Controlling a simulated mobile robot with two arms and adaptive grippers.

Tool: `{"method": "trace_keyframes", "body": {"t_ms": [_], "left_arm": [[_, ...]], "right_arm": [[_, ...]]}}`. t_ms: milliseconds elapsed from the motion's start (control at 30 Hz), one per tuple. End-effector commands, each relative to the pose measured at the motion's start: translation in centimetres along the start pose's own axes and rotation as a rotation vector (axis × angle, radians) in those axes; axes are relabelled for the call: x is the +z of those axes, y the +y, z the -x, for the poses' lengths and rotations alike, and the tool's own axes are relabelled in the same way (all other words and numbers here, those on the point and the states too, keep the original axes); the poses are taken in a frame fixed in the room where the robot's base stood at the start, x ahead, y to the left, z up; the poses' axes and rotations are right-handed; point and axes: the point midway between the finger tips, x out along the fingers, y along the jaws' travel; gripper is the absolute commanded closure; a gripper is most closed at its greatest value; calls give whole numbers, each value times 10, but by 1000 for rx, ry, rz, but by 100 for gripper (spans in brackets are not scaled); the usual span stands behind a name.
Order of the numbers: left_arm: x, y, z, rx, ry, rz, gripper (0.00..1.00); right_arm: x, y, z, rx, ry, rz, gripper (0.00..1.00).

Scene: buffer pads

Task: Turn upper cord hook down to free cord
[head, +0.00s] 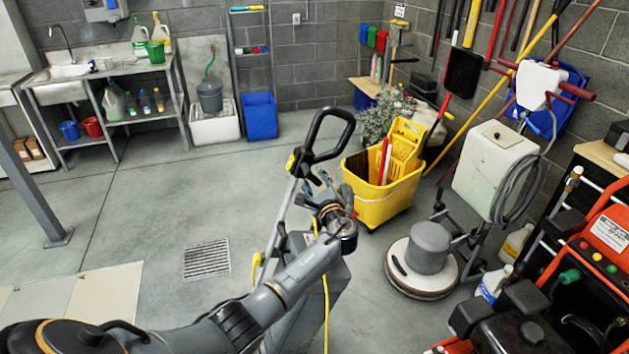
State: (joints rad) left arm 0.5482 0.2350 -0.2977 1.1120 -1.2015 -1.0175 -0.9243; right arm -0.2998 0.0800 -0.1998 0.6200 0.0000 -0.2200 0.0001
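An upright machine with a black loop handle (349,130) stands in the middle of the head view. Its grey body (322,290) is partly behind my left arm. A yellow cord (326,300) hangs down the body, and a yellow part (257,264) shows at its left side. A small yellow piece (291,162) sits below the handle loop. My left gripper (325,188) is at the machine's upper shaft, just below the handle. The upper cord hook cannot be made out; the gripper and wrist cover that area. Finger opening and contact are unclear. My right gripper is not in view.
A yellow mop bucket (376,200) stands just behind the machine. A floor polisher (427,255) and a white tank (490,165) stand to the right, with a red machine (600,245) nearer. The floor left of the machine is clear around a drain grate (207,258).

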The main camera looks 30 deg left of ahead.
Motion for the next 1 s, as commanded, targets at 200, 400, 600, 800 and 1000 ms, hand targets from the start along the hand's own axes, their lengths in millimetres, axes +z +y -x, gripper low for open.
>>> {"method": "trace_keyframes", "body": {"t_ms": [200, 400, 600, 800, 1000], "left_arm": [[1, -1, 0, -1, -1, 3, 58], [0, -1, 14, -2, 0, 4, 58], [0, 0, 55, -1, 2, 6, 58], [-1, 0, 95, -1, 2, 3, 58], [0, 0, 116, 0, 1, 3, 58]], "right_arm": [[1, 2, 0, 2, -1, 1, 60], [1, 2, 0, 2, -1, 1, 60], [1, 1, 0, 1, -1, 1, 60], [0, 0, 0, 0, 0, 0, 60], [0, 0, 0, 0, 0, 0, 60]]}}
